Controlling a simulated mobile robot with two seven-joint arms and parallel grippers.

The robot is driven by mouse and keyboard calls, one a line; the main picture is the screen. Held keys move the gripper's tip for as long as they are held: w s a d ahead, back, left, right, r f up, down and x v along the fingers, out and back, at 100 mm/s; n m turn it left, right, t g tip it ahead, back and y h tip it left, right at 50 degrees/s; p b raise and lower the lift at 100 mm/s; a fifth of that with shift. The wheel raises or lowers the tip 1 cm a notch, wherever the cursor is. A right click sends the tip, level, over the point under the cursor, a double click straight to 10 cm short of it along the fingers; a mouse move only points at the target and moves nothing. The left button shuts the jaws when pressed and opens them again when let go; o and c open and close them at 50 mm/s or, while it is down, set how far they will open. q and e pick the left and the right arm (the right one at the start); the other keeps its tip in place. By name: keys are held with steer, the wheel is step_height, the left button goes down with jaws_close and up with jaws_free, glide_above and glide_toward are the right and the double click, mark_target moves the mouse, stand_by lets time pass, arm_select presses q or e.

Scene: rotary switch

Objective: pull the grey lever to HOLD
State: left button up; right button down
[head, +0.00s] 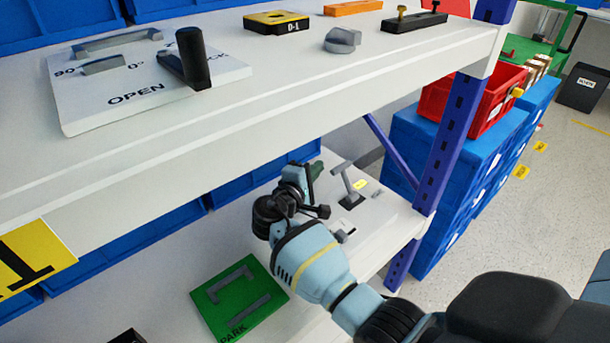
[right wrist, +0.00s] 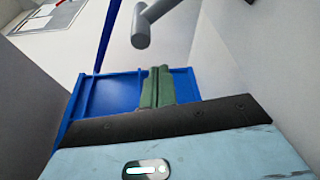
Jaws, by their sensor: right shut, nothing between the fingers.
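The grey lever (head: 349,184) stands on a white panel on the lower shelf. Its stem rises from a dark slot to a short crossbar handle. The lever's rounded grey end also shows at the top of the right wrist view (right wrist: 141,32). My right gripper (head: 316,169) is just left of the lever handle, apart from it, with its green fingers closed and empty. In the right wrist view the shut fingers (right wrist: 158,86) point below the lever's end. My left gripper is out of view.
The white upper shelf (head: 250,105) overhangs the lower one and carries an OPEN plate with a black handle (head: 190,58). A blue post (head: 447,140) stands right of the lever. A green PARK plate (head: 238,297) lies to the lower left.

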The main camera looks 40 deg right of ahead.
mark_target(347, 183)
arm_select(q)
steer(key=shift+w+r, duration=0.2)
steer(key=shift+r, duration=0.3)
arm_select(e)
steer(key=shift+s+d+r, duration=0.1)
steer(key=shift+s+r, duration=0.15)
steer(key=shift+s, duration=0.45)
steer(key=shift+s+r, duration=0.2)
steer(key=shift+s, duration=0.5)
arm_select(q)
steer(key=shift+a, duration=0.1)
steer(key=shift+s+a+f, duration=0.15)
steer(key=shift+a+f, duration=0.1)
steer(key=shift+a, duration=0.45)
arm_select(e)
steer(key=shift+s+r+m, duration=0.15)
steer(key=shift+s+m, duration=0.05)
steer(key=shift+m, duration=0.1)
